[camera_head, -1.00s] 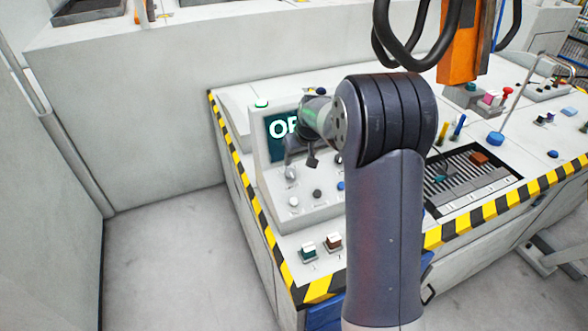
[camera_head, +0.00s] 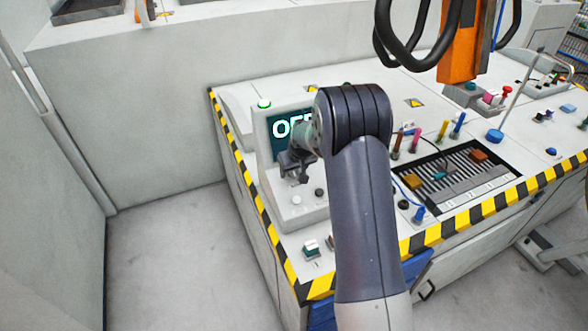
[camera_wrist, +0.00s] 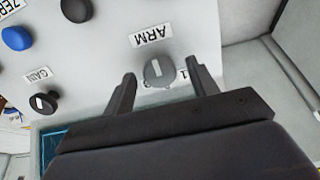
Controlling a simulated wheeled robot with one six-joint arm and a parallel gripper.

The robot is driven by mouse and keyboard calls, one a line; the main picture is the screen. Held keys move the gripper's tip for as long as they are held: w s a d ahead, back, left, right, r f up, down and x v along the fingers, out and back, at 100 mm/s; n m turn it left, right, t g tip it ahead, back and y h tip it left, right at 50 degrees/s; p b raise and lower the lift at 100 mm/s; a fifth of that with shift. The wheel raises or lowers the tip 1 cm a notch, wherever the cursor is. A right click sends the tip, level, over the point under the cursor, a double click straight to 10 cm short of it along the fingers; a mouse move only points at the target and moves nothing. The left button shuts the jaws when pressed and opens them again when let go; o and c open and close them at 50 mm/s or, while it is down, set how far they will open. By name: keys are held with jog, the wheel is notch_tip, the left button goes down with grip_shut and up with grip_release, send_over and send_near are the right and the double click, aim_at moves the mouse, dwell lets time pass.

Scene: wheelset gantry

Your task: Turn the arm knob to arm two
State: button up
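The arm knob (camera_wrist: 158,71) is a round grey knob with a pale pointer mark, below the upside-down "ARM" label (camera_wrist: 150,36) in the wrist view. A "1" shows to its right, and a partly covered mark lies to its left. My gripper (camera_wrist: 158,82) is open, with one finger on each side of the knob and gaps between. In the head view my gripper (camera_head: 292,167) is in front of the grey control box (camera_head: 262,150). The knob is hidden there behind the gripper.
A black "GAIN" knob (camera_wrist: 43,102), a blue knob (camera_wrist: 17,38) and a dark knob (camera_wrist: 76,9) sit nearby on the panel. The box's screen (camera_head: 282,128) is partly covered by my arm. Coloured pegs and a slotted tray (camera_head: 465,190) lie to the right.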

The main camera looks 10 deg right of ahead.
jog(key=c, duration=0.9)
jog(key=m+b, duration=0.2)
jog(key=m, duration=0.1)
jog(key=shift+f+m+b, duration=0.1)
jog(key=shift+m+b, duration=0.3)
jog(key=m+b, duration=0.1)
jog(key=m, duration=0.3)
jog(key=shift+m, duration=0.4)
jog(key=shift+b, duration=0.3)
jog(key=o, duration=1)
jog(key=shift+c, duration=0.2)
